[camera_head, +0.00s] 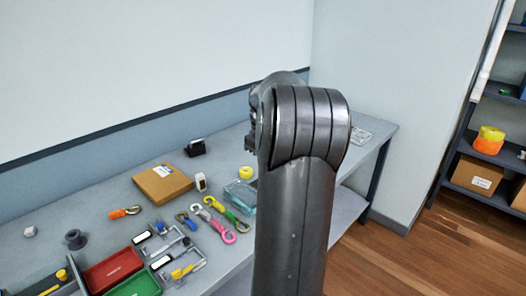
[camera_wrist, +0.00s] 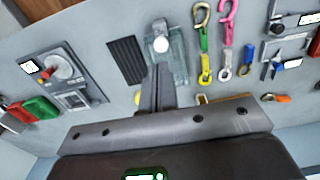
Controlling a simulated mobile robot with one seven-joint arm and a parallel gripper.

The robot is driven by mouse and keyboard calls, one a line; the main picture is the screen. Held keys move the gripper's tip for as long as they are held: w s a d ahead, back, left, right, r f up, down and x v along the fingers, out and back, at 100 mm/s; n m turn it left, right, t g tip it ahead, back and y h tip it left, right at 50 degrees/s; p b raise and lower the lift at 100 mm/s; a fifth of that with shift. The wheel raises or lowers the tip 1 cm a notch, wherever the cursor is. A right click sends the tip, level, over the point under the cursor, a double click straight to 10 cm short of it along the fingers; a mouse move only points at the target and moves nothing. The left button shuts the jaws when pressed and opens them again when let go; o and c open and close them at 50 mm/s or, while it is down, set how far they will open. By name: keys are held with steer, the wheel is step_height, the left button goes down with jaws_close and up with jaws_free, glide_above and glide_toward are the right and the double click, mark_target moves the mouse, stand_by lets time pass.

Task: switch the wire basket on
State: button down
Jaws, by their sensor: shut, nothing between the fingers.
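I cannot pick out a wire basket with a switch for certain. A pale, flat gridded item (camera_head: 360,134) lies at the table's far right end in the head view, partly behind my arm. In the head view my arm hides the gripper.
Hooks and straps, including a pink one (camera_head: 228,236), lie mid-table. A cardboard box (camera_head: 162,183), red tray (camera_head: 112,269) and green tray (camera_head: 135,285) lie left. A black ribbed panel (camera_wrist: 126,60) adjoins the clear tray. Shelves (camera_head: 480,190) stand right; bare floor lies between.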

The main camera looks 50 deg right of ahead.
step_height(320, 180, down, 7)
stand_by(0.3)
steer(key=shift+f, duration=2.25)
steer(key=shift+a, duration=0.1)
step_height(320, 180, up, 14)
steer(key=shift+r, duration=0.25)
